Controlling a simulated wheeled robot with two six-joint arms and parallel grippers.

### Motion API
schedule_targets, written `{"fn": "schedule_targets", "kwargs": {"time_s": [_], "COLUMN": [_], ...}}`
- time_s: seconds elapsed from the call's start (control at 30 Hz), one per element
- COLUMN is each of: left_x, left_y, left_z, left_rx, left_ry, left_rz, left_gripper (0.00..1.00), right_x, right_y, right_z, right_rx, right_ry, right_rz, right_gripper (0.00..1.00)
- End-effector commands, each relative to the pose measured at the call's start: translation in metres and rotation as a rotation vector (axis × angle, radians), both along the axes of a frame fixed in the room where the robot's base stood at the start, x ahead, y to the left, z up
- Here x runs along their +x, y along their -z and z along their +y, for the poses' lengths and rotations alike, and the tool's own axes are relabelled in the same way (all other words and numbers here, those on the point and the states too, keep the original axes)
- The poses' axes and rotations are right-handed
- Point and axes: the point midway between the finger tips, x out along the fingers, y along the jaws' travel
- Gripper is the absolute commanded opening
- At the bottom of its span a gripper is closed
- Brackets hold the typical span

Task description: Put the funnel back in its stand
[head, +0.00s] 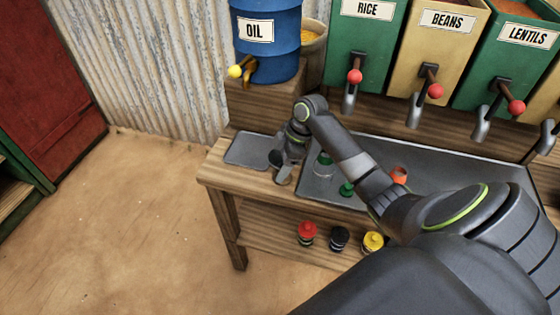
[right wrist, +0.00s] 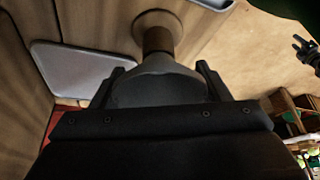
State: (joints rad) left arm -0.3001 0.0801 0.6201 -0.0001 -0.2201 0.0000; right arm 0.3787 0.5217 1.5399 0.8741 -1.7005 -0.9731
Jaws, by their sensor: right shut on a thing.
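The grey funnel (right wrist: 158,88) sits between the fingers of my right gripper (right wrist: 158,82), which is shut on it. In the head view my right gripper (head: 284,163) is low over the bench, between the small tray and the large tray, with the funnel (head: 277,159) at its tip. The stand (right wrist: 158,40), a brown post on a round base, is directly beyond the funnel in the right wrist view. The funnel's narrow end meets or overlaps the post there; I cannot tell whether it is seated. A dark forked shape (right wrist: 304,48) may be my left gripper.
The small grey tray (head: 250,149) lies left of the gripper. The large tray (head: 450,166) holds green-topped bottles (head: 323,164) and an orange item (head: 399,175). The blue oil barrel (head: 268,40) stands behind. Red, black and yellow-topped jars (head: 339,238) stand below.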

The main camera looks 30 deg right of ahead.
Motion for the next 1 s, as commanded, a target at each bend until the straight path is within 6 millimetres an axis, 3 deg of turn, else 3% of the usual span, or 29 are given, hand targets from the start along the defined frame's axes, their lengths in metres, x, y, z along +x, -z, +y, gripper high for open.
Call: {"fn": "schedule_targets", "kwargs": {"time_s": [0.13,0.17,0.37,0.53,0.6,1.0], "left_x": [0.0001,0.0001,0.0001,0.0001,0.0002,0.0001], "left_y": [-0.0001,-0.0001,-0.0001,-0.0001,-0.0001,-0.0081], "left_z": [-0.0001,-0.0001,-0.0002,-0.0002,-0.0002,-0.0003], "left_rx": [0.000,0.000,0.000,0.000,0.000,0.000], "left_ry": [0.000,0.000,0.000,0.000,0.000,0.000], "left_rz": [0.000,0.000,0.000,0.000,0.000,0.000], "left_gripper": [0.50,0.50,0.50,0.50,0.50,0.50], "right_x": [0.0000,0.0000,0.0001,0.0001,0.0001,0.0001], "right_y": [0.0000,0.0000,-0.0001,-0.0002,-0.0002,-0.0079], "right_z": [0.0000,0.0000,-0.0001,-0.0001,-0.0001,-0.0002], "right_rx": [0.000,0.000,0.000,0.000,0.000,0.000], "right_ry": [0.000,0.000,0.000,0.000,0.000,0.000], "right_rz": [0.000,0.000,0.000,-0.001,-0.001,-0.001], "right_gripper": [0.44,0.71,0.95,0.95,1.00,1.00]}}
